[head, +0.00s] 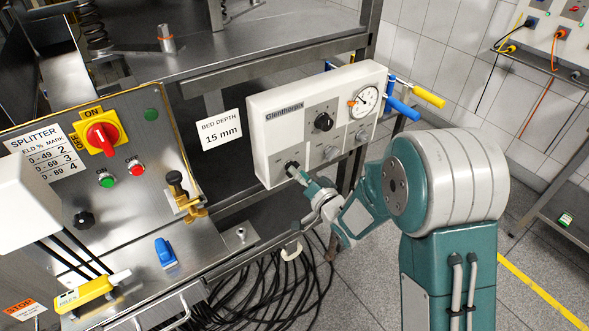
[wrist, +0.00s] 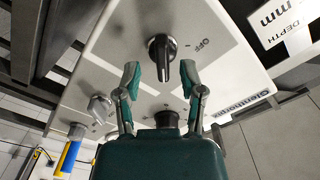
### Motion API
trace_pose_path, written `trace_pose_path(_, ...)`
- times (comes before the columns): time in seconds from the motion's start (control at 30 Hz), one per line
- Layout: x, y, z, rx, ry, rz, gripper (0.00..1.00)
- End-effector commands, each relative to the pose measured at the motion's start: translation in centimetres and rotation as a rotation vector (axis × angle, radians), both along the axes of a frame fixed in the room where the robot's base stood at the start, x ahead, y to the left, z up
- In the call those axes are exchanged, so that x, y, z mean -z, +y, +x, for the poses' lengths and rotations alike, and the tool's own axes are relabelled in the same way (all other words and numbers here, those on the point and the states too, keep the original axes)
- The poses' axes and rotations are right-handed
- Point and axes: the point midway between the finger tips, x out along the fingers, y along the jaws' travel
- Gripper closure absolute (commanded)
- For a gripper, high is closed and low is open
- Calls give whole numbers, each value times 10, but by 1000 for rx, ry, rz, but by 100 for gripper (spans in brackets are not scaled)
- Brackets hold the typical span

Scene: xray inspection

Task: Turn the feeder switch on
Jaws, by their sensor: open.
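I see no feeder label. My gripper (head: 300,174) is open in front of the switch. In the wrist view its fingertips (wrist: 160,76) are on either side of the bar's end, with gaps; contact is not visible.
A second black knob (head: 323,121), grey knobs and a dial gauge (head: 364,99) are on the same box. Blue and yellow handles (head: 428,97) stick out at its right. The splitter panel (head: 130,205) with a red switch stands left. Black cables (head: 270,295) lie below.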

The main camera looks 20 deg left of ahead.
Motion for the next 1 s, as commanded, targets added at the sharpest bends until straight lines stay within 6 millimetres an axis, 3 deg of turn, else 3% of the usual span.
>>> trace_pose_path(0.2,0,-37,-30,4,2,-1,49)
trace_pose_path(0.43,2,-65,-54,3,2,-2,49)
trace_pose_path(1.0,2,-71,-61,0,2,-2,49)
